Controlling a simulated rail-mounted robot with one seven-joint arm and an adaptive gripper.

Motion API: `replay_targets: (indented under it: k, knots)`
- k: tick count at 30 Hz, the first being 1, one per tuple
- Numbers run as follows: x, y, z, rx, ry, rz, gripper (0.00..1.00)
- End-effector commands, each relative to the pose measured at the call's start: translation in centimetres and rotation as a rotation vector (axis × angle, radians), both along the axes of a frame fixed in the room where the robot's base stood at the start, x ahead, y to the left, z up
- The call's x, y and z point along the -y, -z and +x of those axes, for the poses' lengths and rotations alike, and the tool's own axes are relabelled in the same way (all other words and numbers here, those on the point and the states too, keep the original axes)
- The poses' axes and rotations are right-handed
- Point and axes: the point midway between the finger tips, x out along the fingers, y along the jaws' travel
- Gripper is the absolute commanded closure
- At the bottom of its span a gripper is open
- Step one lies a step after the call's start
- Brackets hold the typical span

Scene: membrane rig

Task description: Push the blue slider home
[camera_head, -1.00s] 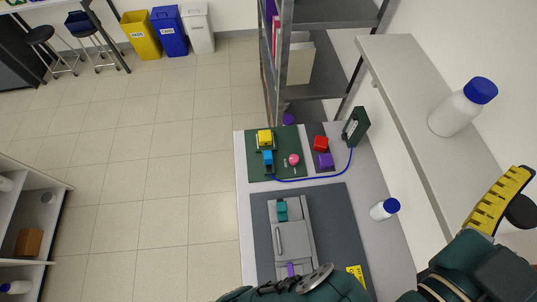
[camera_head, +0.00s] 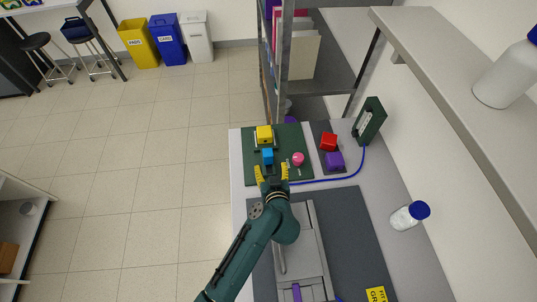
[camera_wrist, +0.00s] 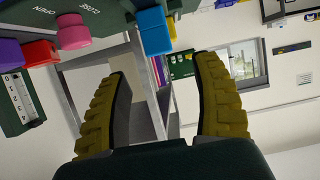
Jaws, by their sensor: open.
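The blue slider (camera_head: 267,157) is a small block on the dark green panel (camera_head: 290,134), just on the near side of a yellow block (camera_head: 264,134). I cannot tell whether blue and yellow touch. My gripper (camera_head: 272,174) is open, with its yellow fingers spread on the near side of the blue slider. In the wrist view the blue slider (camera_wrist: 153,31) is ahead of the gap between the fingers (camera_wrist: 160,66), towards the top edge. The gap between the fingers looks empty, and I see no contact with the slider.
A pink knob (camera_head: 298,159) stands right of the slider. Red (camera_head: 328,142) and purple (camera_head: 334,160) blocks sit on a grey strip further right. A blue cable (camera_head: 335,181) runs to an upright green box (camera_head: 369,121). A grey handled unit (camera_head: 313,246) lies nearer.

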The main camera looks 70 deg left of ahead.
Motion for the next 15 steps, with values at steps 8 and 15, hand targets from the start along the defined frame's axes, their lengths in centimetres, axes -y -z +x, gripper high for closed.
replay_targets:
  k: [8, 15]
  knots:
    - [-5.9, 2.4, 1.7, 0.0, -0.001, -0.001, 0.35]
    - [-8.0, 3.4, 2.4, 0.001, 0.002, 0.0, 0.35]
